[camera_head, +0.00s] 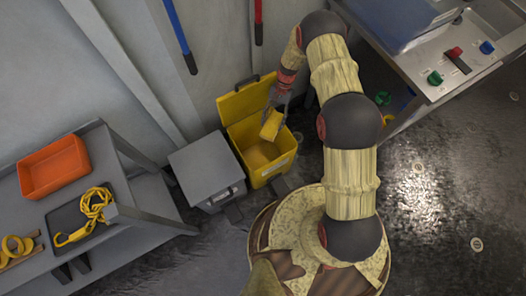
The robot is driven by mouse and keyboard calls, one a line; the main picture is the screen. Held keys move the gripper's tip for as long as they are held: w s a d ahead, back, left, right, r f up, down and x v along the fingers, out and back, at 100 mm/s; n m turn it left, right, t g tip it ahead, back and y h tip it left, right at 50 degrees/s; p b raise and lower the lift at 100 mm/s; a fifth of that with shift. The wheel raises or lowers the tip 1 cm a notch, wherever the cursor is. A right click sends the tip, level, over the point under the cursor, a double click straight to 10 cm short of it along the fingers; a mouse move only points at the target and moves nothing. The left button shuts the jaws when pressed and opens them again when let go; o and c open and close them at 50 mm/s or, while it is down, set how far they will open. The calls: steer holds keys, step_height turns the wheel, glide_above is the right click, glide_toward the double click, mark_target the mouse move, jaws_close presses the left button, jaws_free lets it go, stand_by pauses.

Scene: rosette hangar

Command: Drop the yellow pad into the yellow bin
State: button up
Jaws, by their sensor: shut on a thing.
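The yellow bin (272,176) stands on the floor against the wall, with its lid (247,101) open and leaning back. My gripper (273,112) is over the bin's opening. It is shut on the yellow pad (271,126), which hangs tilted above the bin's inside. The pad looks apart from the bin's walls, though its exact height over the bin is hard to tell. My gripper's fingers are small and partly hidden by the pad.
A grey closed bin (206,168) stands left of the yellow bin. A grey table (125,195) at left holds an orange tray (53,165), a yellow cable (93,208) and yellow rolls (17,247). A workbench (447,85) with coloured knobs is at right.

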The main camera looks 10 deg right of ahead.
mark_target(276, 114)
steer(key=w+a+f+m+t+y, duration=0.1)
steer(key=f+m, duration=0.2)
steer(key=f, duration=0.3)
steer(key=w+a+f+m+t+y, duration=0.1)
steer(key=a+f+m, duration=0.1)
steer(key=f, duration=0.5)
steer(key=shift+w+a+m+t+y, duration=0.2)
steer(key=shift+w+m+t+y, duration=0.15)
steer(key=shift+m, duration=0.55)
steer(key=o, duration=1.1)
steer(key=shift+o, duration=0.3)
steer(key=v, duration=1.2)
steer(key=shift+a, duration=0.1)
